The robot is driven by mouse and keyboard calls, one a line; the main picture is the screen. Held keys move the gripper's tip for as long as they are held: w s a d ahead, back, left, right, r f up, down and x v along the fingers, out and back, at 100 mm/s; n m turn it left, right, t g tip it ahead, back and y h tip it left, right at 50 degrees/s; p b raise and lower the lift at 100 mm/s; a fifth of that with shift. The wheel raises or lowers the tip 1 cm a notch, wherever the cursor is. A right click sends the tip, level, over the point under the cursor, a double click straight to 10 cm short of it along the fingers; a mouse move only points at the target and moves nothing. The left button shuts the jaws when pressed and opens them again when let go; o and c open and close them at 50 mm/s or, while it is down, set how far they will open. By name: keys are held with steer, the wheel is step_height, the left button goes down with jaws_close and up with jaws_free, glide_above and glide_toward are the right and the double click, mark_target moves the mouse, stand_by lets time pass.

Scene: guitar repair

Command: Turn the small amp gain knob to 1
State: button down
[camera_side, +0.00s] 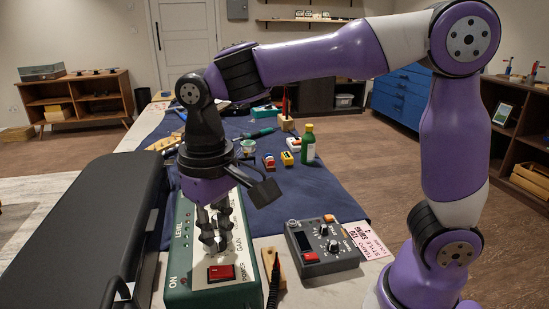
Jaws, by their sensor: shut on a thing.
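The small amp (190,281) is a green box with a light top panel at the front of the bench. Its panel shows the labels LEVEL, GAIN and POWER and a red switch (221,272). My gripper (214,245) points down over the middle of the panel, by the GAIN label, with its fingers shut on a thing. The fingers hide the gain knob, so its pointer and setting cannot be read.
A dark pedal box (322,247) with knobs stands right of the amp, with a wooden piece (273,266) and black cable between. A black case (85,235) lies left. A green bottle (308,146) and small pedals (287,159) stand behind on the blue mat (320,192).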

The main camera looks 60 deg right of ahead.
mark_target(218, 239)
steer(key=n, duration=0.6)
steer(key=shift+f, duration=0.1)
steer(key=shift+n, duration=0.3)
stand_by(0.3)
steer(key=c, duration=0.8)
jaws_free()
step_height(218, 239, up, 12)
steer(key=shift+r, duration=0.1)
